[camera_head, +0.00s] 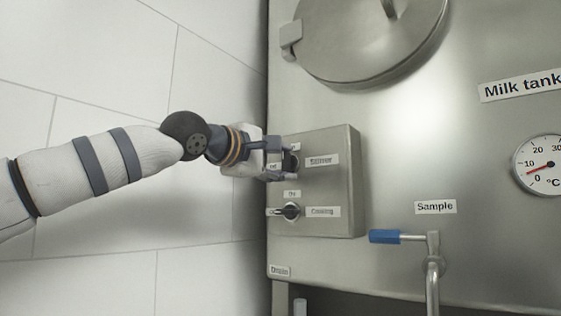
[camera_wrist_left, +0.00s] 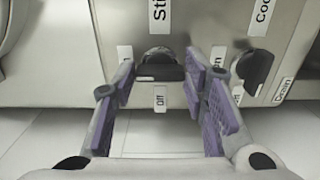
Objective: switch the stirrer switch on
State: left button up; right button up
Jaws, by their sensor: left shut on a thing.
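The stirrer switch (camera_wrist_left: 160,65) is a black knob on the metal control box (camera_head: 340,190). In the left wrist view its handle end appears to face the Off label (camera_wrist_left: 160,98). An On label (camera_wrist_left: 217,56) is to its right there. My left gripper (camera_head: 285,161) reaches the switch from the left and is shut on it, with a purple-padded finger on either side in the wrist view (camera_wrist_left: 157,80). In the head view the gripper mostly hides the knob, beside the Stirrer label (camera_head: 321,160). My right gripper is not in view.
The cooking switch (camera_head: 291,211) sits just below, close to my lower finger, its handle pointing left. A blue-handled sample tap (camera_head: 385,237) sticks out at the lower right. A round lid (camera_head: 370,35) is above. Free room lies left of the tank, before the tiled wall.

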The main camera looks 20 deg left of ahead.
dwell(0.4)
pick_arm(q)
jog(key=o, duration=1.2)
jog(key=shift+c, duration=0.2)
jog(key=shift+s, duration=0.1)
jog(key=v, duration=1.2)
